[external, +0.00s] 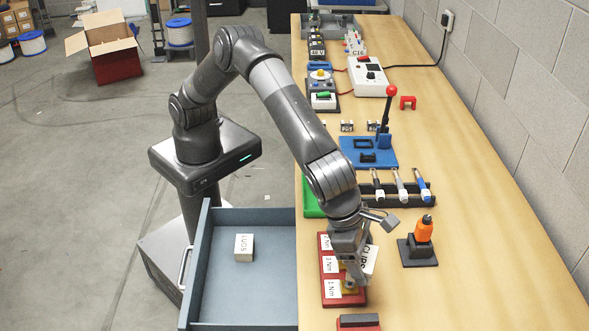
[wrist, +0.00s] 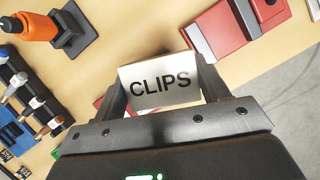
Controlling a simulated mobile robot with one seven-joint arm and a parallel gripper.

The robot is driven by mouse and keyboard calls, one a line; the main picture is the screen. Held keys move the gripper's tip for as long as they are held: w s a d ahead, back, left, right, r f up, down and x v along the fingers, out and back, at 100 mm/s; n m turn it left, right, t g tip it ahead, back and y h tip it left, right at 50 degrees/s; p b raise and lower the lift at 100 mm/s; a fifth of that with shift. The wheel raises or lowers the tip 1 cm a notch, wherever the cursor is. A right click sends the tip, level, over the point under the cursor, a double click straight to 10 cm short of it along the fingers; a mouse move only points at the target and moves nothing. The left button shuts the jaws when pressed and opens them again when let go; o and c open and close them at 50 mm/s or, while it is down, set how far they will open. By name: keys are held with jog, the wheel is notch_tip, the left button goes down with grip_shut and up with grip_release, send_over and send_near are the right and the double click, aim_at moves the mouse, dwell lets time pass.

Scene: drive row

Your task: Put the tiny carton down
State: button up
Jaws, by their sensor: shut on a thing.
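A tiny white carton marked CLIPS (wrist: 160,83) sits between the two fingers of my gripper (external: 357,277), which is shut on it. In the external view the carton (external: 370,261) shows beside the fingers, partly hidden by them. It is over or beside the red block with "1 Nm" labels (external: 331,270) on the bench. I cannot tell whether its underside touches anything. Another small carton, marked LUGS (external: 244,248), stands in the open grey drawer (external: 208,262).
An orange-handled tool on a dark stand (external: 423,232) is to the right of my gripper. A rack of several handled tools (external: 397,190) and a blue lever fixture (external: 368,150) lie farther back. A red and dark block (external: 358,322) is at the front. The bench's right side (external: 490,250) is clear.

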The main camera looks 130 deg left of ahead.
jog(key=shift+d+f, duration=0.15)
jog(key=shift+d, duration=0.35)
jog(key=shift+w+a+f+m, duration=0.15)
jog(key=shift+f+m, duration=0.1)
jog(key=shift+m, duration=0.05)
send_over(404, 295)
jog(key=s, duration=0.1)
jog(key=f, duration=0.6)
jog(key=shift+s+d+f, duration=0.15)
jog(key=shift+d+f, duration=0.05)
jog(key=shift+f, duration=2)
jog(key=shift+f, duration=0.2)
jog(key=o, duration=1.2)
jog(key=shift+c, duration=0.2)
